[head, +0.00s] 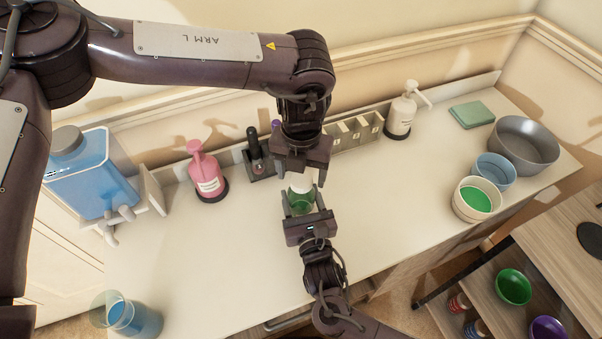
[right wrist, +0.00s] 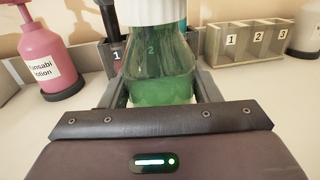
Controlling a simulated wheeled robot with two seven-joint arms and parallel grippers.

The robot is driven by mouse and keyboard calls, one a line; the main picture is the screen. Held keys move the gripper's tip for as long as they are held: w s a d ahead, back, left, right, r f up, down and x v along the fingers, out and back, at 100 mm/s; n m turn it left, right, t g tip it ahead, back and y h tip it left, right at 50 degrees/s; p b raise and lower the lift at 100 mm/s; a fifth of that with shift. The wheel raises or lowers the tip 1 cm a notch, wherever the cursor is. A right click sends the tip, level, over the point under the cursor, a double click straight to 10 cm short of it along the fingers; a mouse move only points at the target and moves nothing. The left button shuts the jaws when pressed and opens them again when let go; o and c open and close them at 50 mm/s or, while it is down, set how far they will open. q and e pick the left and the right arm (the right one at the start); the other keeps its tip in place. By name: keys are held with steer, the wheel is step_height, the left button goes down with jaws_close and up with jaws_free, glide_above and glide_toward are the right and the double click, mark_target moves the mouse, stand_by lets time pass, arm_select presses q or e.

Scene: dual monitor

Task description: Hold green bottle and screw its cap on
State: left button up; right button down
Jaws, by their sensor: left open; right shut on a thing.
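The green bottle (head: 300,203) stands upright on the white counter in the middle of the head view. It also fills the centre of the right wrist view (right wrist: 160,75). My right gripper (head: 304,210) is shut on its body from the near side, with a finger on each side. A white cap (head: 301,184) is on top of the bottle's neck; it shows as a ribbed white piece in the right wrist view (right wrist: 158,10). I cannot tell how tightly it sits. My left gripper (head: 302,178) is open, pointing down directly above the bottle, its fingers near the cap.
A pink pump bottle (head: 205,172) and dark bottle holder (head: 257,160) stand behind left. Numbered compartments (head: 355,132) and a white pump bottle (head: 403,112) stand behind right. A blue tank (head: 90,175) is left, a blue beaker (head: 133,317) front left, bowls (head: 522,145) right. The counter's right middle is clear.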

mark_target(305, 210)
arm_select(q)
step_height(305, 210, up, 11)
stand_by(0.3)
arm_select(e)
steer(key=shift+c, duration=2)
jaws_free()
arm_select(q)
steer(key=shift+f, duration=0.15)
arm_select(e)
steer(key=v, duration=0.7)
steer(key=shift+s, duration=0.4)
steer(key=shift+s+d, duration=0.1)
